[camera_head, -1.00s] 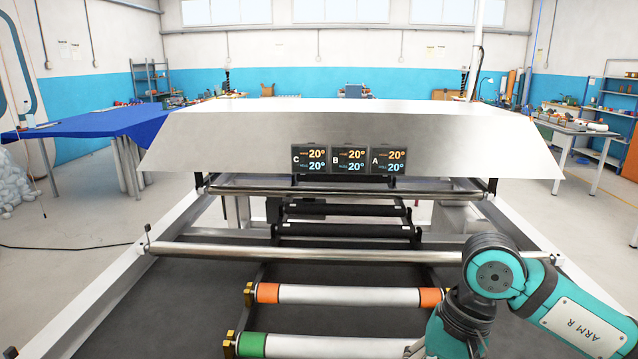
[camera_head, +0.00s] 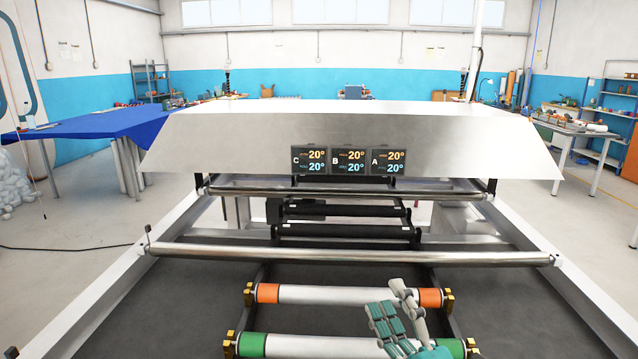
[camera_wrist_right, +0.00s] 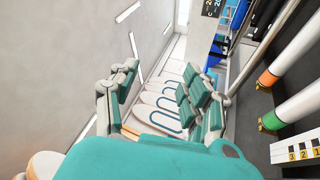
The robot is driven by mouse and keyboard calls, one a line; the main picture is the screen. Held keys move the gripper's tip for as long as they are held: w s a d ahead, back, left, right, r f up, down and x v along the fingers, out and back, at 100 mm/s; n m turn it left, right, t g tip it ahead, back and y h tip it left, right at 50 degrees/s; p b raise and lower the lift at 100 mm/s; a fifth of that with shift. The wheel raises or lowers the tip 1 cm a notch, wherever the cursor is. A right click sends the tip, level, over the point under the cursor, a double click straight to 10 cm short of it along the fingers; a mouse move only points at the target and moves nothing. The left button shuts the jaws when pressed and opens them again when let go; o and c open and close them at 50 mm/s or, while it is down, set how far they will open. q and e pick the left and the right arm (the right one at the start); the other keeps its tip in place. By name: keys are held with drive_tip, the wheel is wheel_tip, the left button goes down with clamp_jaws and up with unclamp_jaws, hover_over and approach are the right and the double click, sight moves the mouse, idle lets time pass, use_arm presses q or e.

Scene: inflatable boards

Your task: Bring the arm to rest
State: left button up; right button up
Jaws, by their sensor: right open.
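My right gripper (camera_head: 391,299) shows at the bottom of the head view, right of centre. It has teal and grey fingers and appears in front of the orange-ended roller (camera_head: 340,295) and the green-ended roller (camera_head: 320,347). In the right wrist view my gripper (camera_wrist_right: 160,90) has its fingers spread apart, with nothing between them. The rest of the right arm is out of the head view, below its edge. My left arm and gripper are not in view.
The machine's steel hood (camera_head: 350,135) carries three displays reading 20°. A steel bar (camera_head: 350,255) crosses in front of it. A blue-covered table (camera_head: 100,125) stands at left, a workbench (camera_head: 580,128) at right. Rounded boards (camera_wrist_right: 165,102) show in the wrist view.

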drive_tip(key=s+d+f+m+g+h, duration=0.2)
drive_tip(key=d+f+m+g+h, duration=0.15)
drive_tip(key=f+m, duration=0.4)
drive_tip(key=s+d+f+m+g+h, duration=0.2)
drive_tip(key=d+f+m+g+h, duration=0.15)
drive_tip(key=f, duration=0.75)
drive_tip(key=s+d+f+m+g, duration=0.1)
drive_tip(key=s+f+m+g, duration=0.35)
drive_tip(key=s+f, duration=0.4)
drive_tip(key=s+d+f+m+g, duration=0.25)
drive_tip(key=s+f+g, duration=0.35)
drive_tip(key=s, duration=0.6)
wheel_tip(320, 180, down, 26)
drive_tip(key=a+b, duration=0.1)
drive_tip(key=b, duration=0.1)
drive_tip(key=s+d+f+g+b, duration=0.2)
drive_tip(key=s+d+f, duration=0.1)
drive_tip(key=s+f, duration=1.4)
wheel_tip(320, 180, down, 4)
drive_tip(key=shift+s+r+n+h, duration=0.2)
drive_tip(key=shift+r+n+h, duration=0.05)
drive_tip(key=shift+n+h, duration=0.05)
drive_tip(key=shift+c, duration=1)
drive_tip(key=shift+s+d, duration=0.1)
drive_tip(key=shift+s, duration=0.05)
